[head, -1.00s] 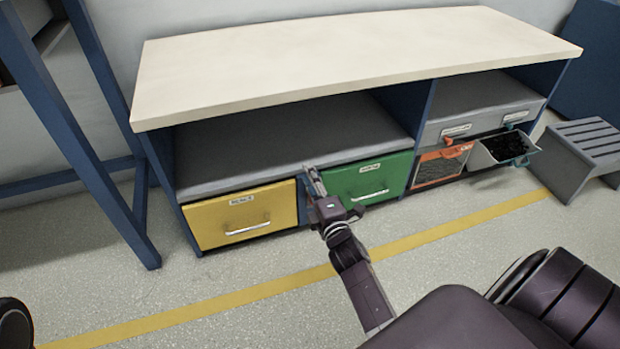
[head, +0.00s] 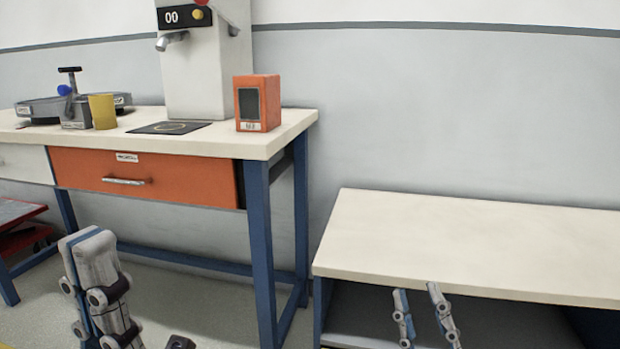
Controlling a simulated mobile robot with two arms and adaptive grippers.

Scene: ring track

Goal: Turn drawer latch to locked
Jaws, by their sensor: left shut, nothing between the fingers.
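An orange drawer (head: 145,178) with a metal handle (head: 127,182) and a small label sits under the tabletop of the left workbench. I cannot make out a latch in this view. The yellow and green drawers of the low bench (head: 470,245) are out of view now. My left gripper (head: 86,242) stands upright at the lower left, in front of and below the orange drawer, shut and empty. My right gripper (head: 418,291) is at the lower right, in front of the low bench's front edge, with its two fingers apart and nothing between them.
The workbench (head: 285,128) carries a white dispenser (head: 205,70), an orange box (head: 257,103), a yellow cup (head: 102,111) and a grey device (head: 45,108). Its blue legs stand left of the low bench. The low bench's top is bare. A red item (head: 20,212) lies at the far left.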

